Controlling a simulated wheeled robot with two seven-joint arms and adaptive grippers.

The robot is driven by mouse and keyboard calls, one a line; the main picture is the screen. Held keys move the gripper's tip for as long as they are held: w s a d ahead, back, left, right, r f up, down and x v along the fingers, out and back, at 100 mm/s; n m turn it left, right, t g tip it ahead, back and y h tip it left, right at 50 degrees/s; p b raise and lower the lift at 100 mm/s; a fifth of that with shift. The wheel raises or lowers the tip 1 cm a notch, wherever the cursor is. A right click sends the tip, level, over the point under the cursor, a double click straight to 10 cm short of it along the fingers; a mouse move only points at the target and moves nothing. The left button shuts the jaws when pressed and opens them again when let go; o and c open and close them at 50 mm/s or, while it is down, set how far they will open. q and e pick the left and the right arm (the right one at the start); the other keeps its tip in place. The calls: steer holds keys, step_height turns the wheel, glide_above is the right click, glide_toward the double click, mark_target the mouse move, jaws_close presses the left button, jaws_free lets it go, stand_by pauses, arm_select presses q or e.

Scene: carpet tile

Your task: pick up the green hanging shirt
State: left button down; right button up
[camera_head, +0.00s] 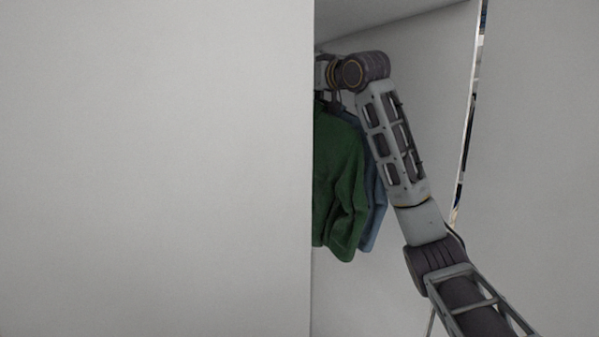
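The green shirt (340,190) hangs inside a pale closet, partly hidden on its left by a white panel. A blue garment (375,205) hangs right behind it. My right arm reaches up from the bottom right into the closet, its wrist near the top of the shirt. The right gripper's fingers are hidden behind the panel edge and the wrist, so I cannot see whether they hold anything. My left gripper is not in the picture.
A large white panel (155,170) fills the left half of the view and blocks the closet's left part. A closet side wall (440,110) stands to the right of my arm. Below the shirts there is free room.

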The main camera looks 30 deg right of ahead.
jaws_close()
steer(key=shift+r, duration=0.2)
stand_by(0.6)
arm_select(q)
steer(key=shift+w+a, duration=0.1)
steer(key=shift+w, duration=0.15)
arm_select(e)
steer(key=shift+r, duration=1.05)
steer(key=shift+r, duration=0.25)
